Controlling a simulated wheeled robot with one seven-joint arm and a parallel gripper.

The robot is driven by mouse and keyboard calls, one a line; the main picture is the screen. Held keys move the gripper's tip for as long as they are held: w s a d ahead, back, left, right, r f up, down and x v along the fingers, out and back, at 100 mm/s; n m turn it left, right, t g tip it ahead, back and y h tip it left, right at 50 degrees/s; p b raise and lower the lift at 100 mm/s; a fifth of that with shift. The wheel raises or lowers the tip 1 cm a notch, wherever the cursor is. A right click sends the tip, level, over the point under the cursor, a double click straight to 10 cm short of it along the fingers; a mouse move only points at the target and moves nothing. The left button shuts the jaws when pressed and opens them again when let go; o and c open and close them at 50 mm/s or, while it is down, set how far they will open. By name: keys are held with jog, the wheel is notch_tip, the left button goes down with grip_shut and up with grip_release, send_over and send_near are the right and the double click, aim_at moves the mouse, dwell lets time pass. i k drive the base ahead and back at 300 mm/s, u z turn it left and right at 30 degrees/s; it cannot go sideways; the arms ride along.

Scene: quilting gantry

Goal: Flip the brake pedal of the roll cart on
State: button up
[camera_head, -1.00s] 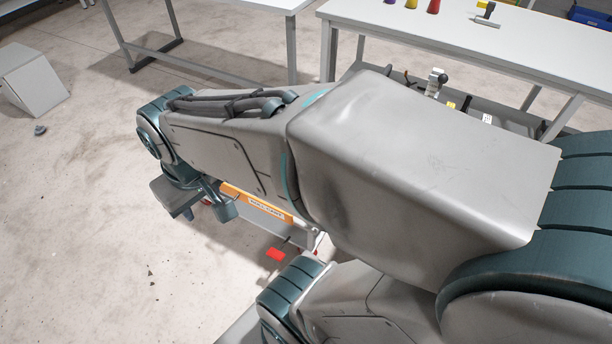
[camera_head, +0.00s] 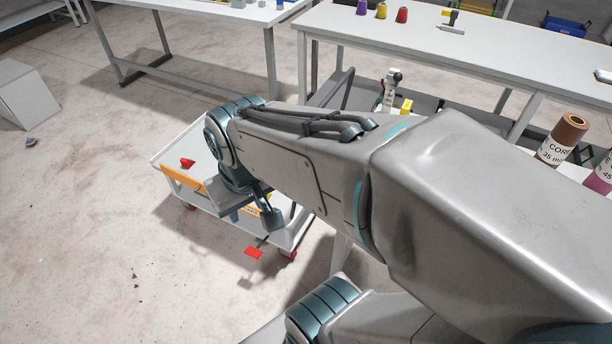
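The roll cart (camera_head: 163,154) is a low, pale grey cart with an orange labelled strip on its near side and red casters. A flat red pedal (camera_head: 254,252) sticks out low at its near right end, close to a red caster (camera_head: 288,254). I take this as the brake pedal; its on or off position cannot be told. My gripper (camera_head: 250,211) hangs over the cart's near side, up and left of the pedal in the picture. It looks apart from the pedal. My wrist hides part of the cart, and the finger opening cannot be made out.
A white table (camera_head: 480,50) with coloured cones stands behind my arm. Another table (camera_head: 190,18) stands at the back left. A core tube (camera_head: 562,140) is at the right. A grey box (camera_head: 25,95) is at the far left. The floor in front of the cart is mostly clear.

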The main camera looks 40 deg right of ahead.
aim_at(251, 251)
jog(key=z, duration=1.1)
jog(key=i, duration=0.5)
jog(key=z, duration=0.05)
jog(key=k, duration=0.5)
jog(key=u, duration=0.2)
jog(key=i, duration=0.45)
jog(key=z, duration=1.45)
jog(key=k, duration=0.15)
